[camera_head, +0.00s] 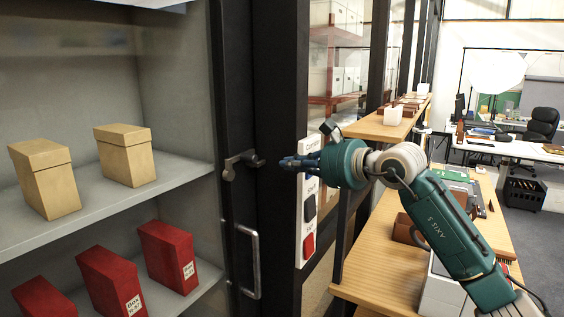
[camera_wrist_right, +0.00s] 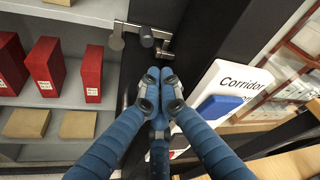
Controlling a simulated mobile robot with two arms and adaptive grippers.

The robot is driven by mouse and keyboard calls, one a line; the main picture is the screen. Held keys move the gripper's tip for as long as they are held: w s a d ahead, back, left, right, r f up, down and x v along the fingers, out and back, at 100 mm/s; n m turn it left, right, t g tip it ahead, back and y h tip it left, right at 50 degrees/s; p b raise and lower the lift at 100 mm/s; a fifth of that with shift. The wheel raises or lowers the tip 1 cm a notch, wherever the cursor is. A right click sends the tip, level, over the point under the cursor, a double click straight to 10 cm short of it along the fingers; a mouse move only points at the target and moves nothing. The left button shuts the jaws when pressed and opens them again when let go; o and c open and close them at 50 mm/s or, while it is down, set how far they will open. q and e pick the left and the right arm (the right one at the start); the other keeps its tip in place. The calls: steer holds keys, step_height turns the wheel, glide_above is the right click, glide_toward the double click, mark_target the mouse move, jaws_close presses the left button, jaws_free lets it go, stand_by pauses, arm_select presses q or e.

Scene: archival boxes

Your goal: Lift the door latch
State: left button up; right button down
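The door latch (camera_head: 243,162) is a dark metal lever on the black door frame, at mid height of the cabinet. It also shows in the right wrist view (camera_wrist_right: 145,33), just beyond my fingertips. My right gripper (camera_head: 287,163) comes in from the right at about the latch's height. Its blue fingers are drawn together with nothing visible between them. In the right wrist view the fingertips (camera_wrist_right: 160,78) lie below the latch in the picture, with a small visible gap to it. My left gripper is not in view.
A vertical pull handle (camera_head: 254,262) sits below the latch. Behind the door are shelves (camera_head: 95,207) with tan boxes (camera_head: 127,156) and red boxes (camera_head: 168,257). A white sign panel (camera_head: 307,228) stands right of the frame, close to my gripper. A wooden table (camera_head: 370,262) lies under my right arm.

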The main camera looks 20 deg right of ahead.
mark_target(260, 164)
steer(key=p+x, duration=0.3)
steer(key=x, duration=0.4)
steer(key=shift+w+a+p, duration=0.15)
steer(key=shift+w+p, duration=0.15)
steer(key=shift+p, duration=0.05)
steer(key=shift+w+a+f, duration=0.2)
steer(key=shift+w+f, duration=0.1)
steer(key=shift+w, duration=0.25)
steer(key=shift+d, duration=0.1)
